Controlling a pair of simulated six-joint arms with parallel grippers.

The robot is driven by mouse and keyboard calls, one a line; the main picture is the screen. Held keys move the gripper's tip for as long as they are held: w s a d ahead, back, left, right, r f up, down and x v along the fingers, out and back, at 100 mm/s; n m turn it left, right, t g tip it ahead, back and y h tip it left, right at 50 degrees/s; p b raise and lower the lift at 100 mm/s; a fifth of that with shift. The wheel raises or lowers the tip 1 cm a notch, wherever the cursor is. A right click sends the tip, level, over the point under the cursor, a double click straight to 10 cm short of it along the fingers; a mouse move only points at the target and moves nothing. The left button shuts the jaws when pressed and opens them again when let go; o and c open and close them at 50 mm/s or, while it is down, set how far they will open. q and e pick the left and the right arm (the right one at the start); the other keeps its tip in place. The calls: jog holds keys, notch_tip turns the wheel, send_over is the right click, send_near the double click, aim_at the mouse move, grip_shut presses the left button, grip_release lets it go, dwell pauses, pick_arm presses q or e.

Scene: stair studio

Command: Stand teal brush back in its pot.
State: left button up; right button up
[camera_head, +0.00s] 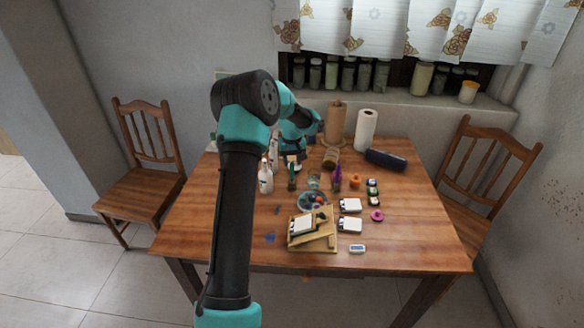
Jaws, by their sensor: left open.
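My left arm reaches over the table from the front, and its gripper (291,161) is open toward the back left of the table. Just below it stands a small dark green upright item (292,180), which may be the teal brush or its pot; it is too small to tell. A purple upright item (337,178), perhaps a pot with a brush, stands to the right. A clear glass jar (314,181) stands between them. I cannot tell whether the fingers touch anything. My right gripper is not in view.
White bottles (265,180) stand left of the gripper. A paint palette (312,200), a small wooden easel (313,238), white blocks (350,224) and a pink ring (377,215) lie nearer the front. Paper rolls (366,130) and a dark blue case (386,159) are at the back. The table's right front is clear.

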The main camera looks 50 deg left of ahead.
pick_arm(q)
notch_tip(320, 180, up, 8)
jog(key=shift+f, duration=0.1)
dwell(0.7)
